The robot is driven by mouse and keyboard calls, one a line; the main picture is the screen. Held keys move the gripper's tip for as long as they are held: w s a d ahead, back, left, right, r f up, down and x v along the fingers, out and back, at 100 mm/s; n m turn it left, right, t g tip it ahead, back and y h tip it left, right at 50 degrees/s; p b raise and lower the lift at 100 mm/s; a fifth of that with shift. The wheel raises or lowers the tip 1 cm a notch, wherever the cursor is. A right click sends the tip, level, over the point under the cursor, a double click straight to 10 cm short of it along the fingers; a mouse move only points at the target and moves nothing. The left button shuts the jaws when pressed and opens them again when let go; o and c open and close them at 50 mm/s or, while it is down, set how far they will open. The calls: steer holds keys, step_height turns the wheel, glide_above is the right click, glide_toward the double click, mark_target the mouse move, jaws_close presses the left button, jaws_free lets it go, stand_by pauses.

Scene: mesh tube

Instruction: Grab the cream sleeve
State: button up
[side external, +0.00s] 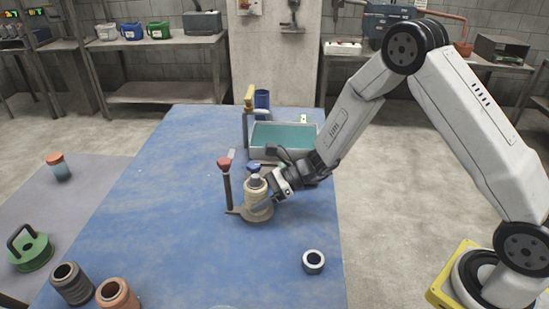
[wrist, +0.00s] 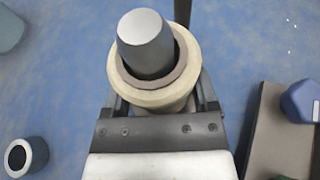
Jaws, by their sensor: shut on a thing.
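The cream sleeve (side external: 257,196) is a short, ribbed tube around a grey post (side external: 256,180) on the blue table. In the wrist view the sleeve (wrist: 157,92) shows as a cream ring with a darker inner rim, and the post (wrist: 146,44) rises out through its opening. My gripper (side external: 268,196) reaches in from the right, with its fingers at the sleeve's sides. In the wrist view my gripper (wrist: 160,105) is shut on the sleeve from both sides. The sleeve's lower end and the post's foot are partly hidden.
A red-topped upright (side external: 226,185) stands just left of the post. A teal-lined tray (side external: 284,150) lies behind. A dark ring with a pale rim (side external: 313,261) lies at front right. Grey (side external: 72,284) and copper (side external: 118,294) sleeves stand at front left. The left-centre table is clear.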

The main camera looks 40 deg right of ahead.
steer(key=shift+r, duration=0.15)
step_height(320, 180, up, 18)
stand_by(0.7)
steer(key=shift+f, duration=0.25)
